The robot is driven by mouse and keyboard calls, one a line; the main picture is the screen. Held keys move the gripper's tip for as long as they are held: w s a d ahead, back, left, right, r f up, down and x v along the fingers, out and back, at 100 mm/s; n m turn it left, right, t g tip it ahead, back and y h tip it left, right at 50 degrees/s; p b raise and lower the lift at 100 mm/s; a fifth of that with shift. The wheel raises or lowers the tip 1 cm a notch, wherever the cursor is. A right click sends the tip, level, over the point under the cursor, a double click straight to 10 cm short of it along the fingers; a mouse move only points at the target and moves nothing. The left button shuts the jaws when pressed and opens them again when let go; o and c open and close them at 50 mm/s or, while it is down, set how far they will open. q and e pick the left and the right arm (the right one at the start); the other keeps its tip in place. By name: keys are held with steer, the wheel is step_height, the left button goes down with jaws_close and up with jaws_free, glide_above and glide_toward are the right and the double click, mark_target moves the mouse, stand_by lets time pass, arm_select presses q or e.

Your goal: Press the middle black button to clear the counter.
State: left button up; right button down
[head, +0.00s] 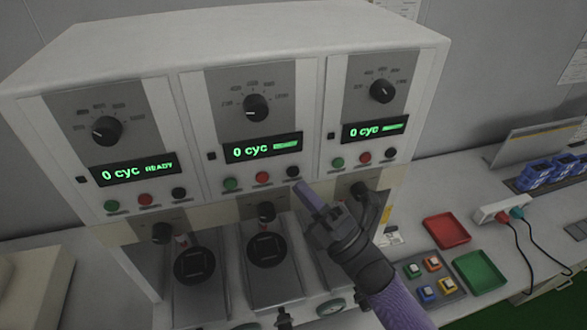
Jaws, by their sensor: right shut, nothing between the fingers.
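The tester has three panels side by side. The middle panel's display (262,147) reads "0 cyc" in green beside a lit bar. Under it are a green button (230,184), a red button (263,178) and the middle black button (293,172). My right gripper (304,191) comes in from the lower right, shut and empty. Its fingertips are just below and slightly right of the middle black button; I cannot tell whether they touch the panel. My left gripper is not in view.
The left display (134,172) reads "0 cyc READY"; the right display (376,130) reads "0 cyc". A red tray (447,230), green tray (480,271) and colored-button box (433,278) lie at right. Lower knobs and fixtures stand near my right arm.

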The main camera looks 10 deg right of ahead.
steer(key=s+p, duration=0.1)
steer(key=s, duration=0.3)
steer(key=shift+s+d, duration=0.1)
stand_by(0.7)
